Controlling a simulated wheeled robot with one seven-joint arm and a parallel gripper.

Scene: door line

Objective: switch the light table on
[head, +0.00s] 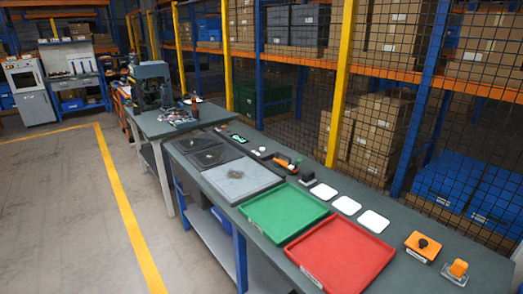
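No thing in the head view is clearly marked as the light table. A flat grey panel (252,182) with a small dark patch lies on the long dark workbench (410,215), and it does not look lit. Two darker flat panels (212,157) lie beyond it. At the bench's near right end are an orange box with a black knob (422,246) and a grey plate with an orange block-like control (457,270). I cannot tell what either one works or how it is set. My gripper is not in view.
A green tray (285,212) and a red tray (340,256) lie on the bench. Three white square plates (347,205) lie behind them. A small black device (308,178) and orange-black tool (287,162) stand farther along. Mesh fencing backs the bench. Open floor (60,220) lies left.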

